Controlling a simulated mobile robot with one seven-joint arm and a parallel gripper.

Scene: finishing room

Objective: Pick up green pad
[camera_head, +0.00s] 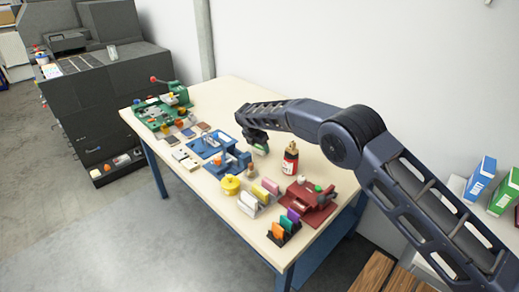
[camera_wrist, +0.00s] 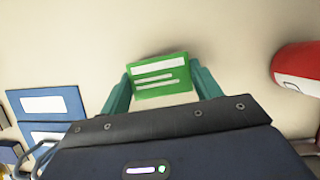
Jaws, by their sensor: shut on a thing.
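The green pad (camera_wrist: 160,75) shows in the wrist view as a green block with white label bars. It sits between the two teal fingers of my gripper (camera_wrist: 158,88), which are shut on it. In the head view, my gripper (camera_head: 260,148) hangs over the table near its middle, and the green pad shows only as a small green patch at its tip. I cannot tell from these frames whether the pad touches the table or is just above it.
A red bottle (camera_head: 290,158) stands to the right of my gripper; its red body also shows in the wrist view (camera_wrist: 300,68). A blue fixture (camera_head: 212,146) is to the left.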

